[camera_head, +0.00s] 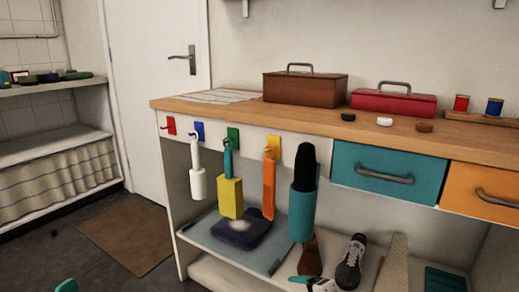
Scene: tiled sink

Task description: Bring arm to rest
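The task names no object besides my arm. A small teal tip (67,286) at the bottom left edge looks like part of my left gripper; the rest is out of frame. A teal, white and black part (316,285) at the bottom middle looks like my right gripper, cut off by the frame. It is low in front of the bottom shelf, near a brown object (310,260) and a grey sneaker (349,262). Neither gripper's opening shows clearly.
A wooden bench (230,112) carries a brown toolbox (305,89) and a red box (393,103). White, yellow and orange tools hang from its front hooks. Floor at left is open around a mat (130,235).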

